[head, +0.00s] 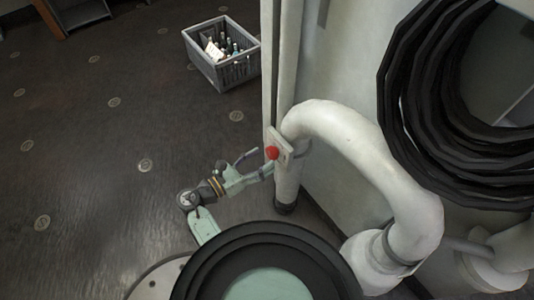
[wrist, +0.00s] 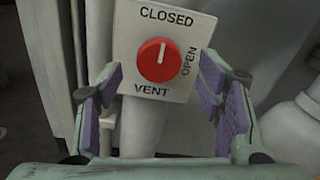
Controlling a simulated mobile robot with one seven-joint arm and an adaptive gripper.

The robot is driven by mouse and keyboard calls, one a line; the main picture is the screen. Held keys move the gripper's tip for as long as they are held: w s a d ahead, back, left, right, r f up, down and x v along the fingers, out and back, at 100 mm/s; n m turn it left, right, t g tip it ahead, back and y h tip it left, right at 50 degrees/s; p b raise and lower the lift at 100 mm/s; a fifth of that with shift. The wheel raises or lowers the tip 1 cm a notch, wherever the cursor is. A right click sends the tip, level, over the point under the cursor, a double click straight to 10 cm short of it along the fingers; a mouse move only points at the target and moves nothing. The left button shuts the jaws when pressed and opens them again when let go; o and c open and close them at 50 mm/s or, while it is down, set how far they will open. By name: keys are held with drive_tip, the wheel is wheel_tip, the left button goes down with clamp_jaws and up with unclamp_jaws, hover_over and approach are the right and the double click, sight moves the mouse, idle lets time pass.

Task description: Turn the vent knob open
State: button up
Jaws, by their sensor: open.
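The vent knob (wrist: 159,60) is a round red dial on a pale square plate (wrist: 190,84). The plate reads CLOSED at the top, OPEN at the right and VENT below. The white mark on the knob points up towards CLOSED. In the head view the knob (head: 272,153) shows as a small red spot beside the large white pipe. My gripper (wrist: 160,104) is open, its purple-padded fingers at either side of the lower part of the plate in the wrist view, with nothing between them. In the head view my gripper (head: 262,172) is close to the plate.
A thick white pipe (head: 375,150) bends down at the right of the plate. Black coiled hose (head: 405,110) hangs on the wall at the right. A grey crate (head: 225,72) with bottles stands on the dark floor. The floor at the left is mostly clear.

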sight(269, 155)
drive_tip(key=shift+x, duration=1.6)
drive_tip(key=c, duration=1.1)
drive_tip(key=shift+c, duration=0.2)
